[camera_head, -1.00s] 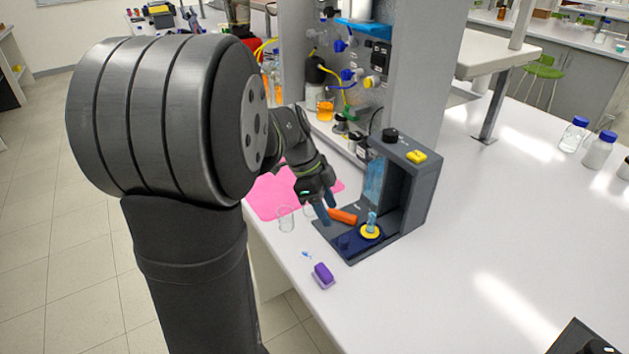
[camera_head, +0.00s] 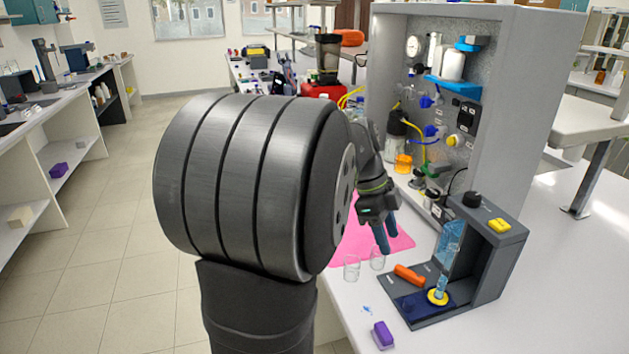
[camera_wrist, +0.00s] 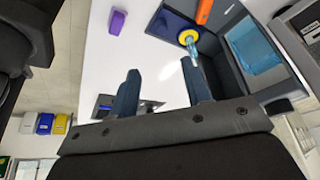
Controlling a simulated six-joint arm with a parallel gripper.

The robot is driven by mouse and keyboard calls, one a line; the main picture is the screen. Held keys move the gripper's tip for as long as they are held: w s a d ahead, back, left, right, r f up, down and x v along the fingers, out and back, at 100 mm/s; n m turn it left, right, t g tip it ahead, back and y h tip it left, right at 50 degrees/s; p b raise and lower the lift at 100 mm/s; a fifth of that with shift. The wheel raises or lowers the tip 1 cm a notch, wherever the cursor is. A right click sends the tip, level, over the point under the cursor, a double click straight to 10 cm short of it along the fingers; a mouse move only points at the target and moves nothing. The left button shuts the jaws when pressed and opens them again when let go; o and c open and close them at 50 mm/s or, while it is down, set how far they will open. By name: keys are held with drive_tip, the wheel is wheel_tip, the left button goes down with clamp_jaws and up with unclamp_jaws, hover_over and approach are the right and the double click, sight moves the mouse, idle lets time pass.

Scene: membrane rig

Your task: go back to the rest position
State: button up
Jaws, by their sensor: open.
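My gripper (camera_head: 384,238) is open and empty. It hangs in the air above the pink mat (camera_head: 372,244), with its blue fingers pointing down. The fingers also show in the wrist view (camera_wrist: 162,92), spread wide with nothing between them. The dark membrane rig (camera_head: 487,250) stands to the right of my gripper, apart from it. A yellow ring with a light blue piece (camera_head: 438,294) sits on its dark blue base plate. An orange piece (camera_head: 409,275) lies on the rig's base.
Clear glass beakers (camera_head: 352,268) stand on the white bench close to my gripper. A purple block (camera_head: 383,335) lies near the bench's front edge. A grey panel with bottles and tubing (camera_head: 459,80) rises behind. The bench right of the rig is clear.

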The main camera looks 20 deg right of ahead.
sight(408, 301)
drive_tip(key=x, duration=1.7)
drive_tip(key=shift+s+d+f, duration=0.1)
drive_tip(key=shift+f, duration=0.1)
